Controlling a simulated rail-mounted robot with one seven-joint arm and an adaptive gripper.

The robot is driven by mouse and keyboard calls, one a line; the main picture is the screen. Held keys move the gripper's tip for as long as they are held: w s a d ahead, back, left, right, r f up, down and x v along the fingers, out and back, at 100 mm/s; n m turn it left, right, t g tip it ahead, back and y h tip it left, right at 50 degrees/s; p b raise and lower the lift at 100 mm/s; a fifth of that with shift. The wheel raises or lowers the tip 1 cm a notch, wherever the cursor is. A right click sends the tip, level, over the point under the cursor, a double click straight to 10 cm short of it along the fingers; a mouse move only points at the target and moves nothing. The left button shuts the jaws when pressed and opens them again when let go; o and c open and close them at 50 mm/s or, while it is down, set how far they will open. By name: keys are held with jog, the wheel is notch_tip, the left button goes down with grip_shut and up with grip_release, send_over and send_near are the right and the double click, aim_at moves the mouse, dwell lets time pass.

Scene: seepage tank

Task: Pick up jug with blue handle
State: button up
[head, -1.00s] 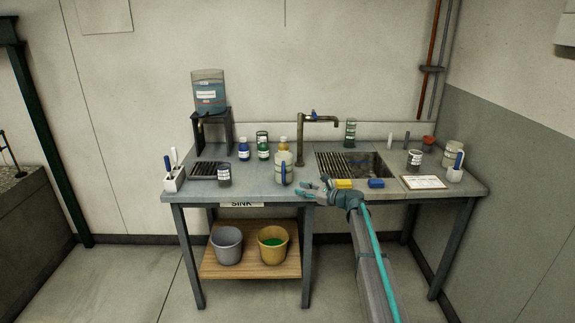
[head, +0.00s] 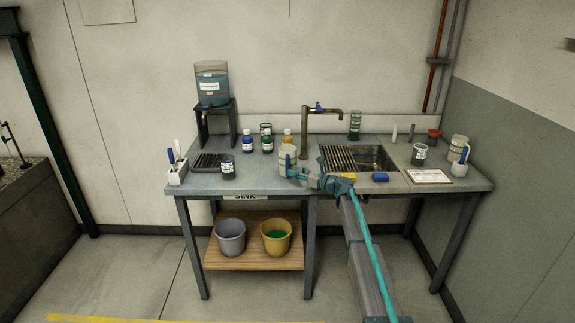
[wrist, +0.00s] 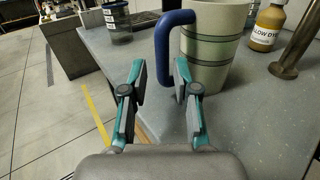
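The jug (head: 287,155) is cream with green bands and stands upright on the sink bench. Its blue handle (wrist: 166,48) faces my gripper in the wrist view, left of the jug body (wrist: 215,45). My gripper (wrist: 162,85) is open, its two fingers apart, with the lower part of the handle just ahead of and near the right finger. In the head view my gripper (head: 298,175) is in front of the jug at the bench's front edge. Whether a finger touches the handle I cannot tell.
A yellow dye bottle (wrist: 267,25) and the tap (head: 304,135) stand behind the jug. A dark labelled jar (head: 228,167) is to its left. The sink basin (head: 375,160) and blue sponge (head: 380,177) lie to the right. Bare bench top (wrist: 255,110) lies right of the gripper.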

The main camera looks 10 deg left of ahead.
aim_at(287, 168)
jog(key=p+x, duration=0.1)
jog(key=x, duration=0.4)
jog(key=shift+w+d, duration=0.1)
jog(key=shift+w, duration=0.05)
grip_shut()
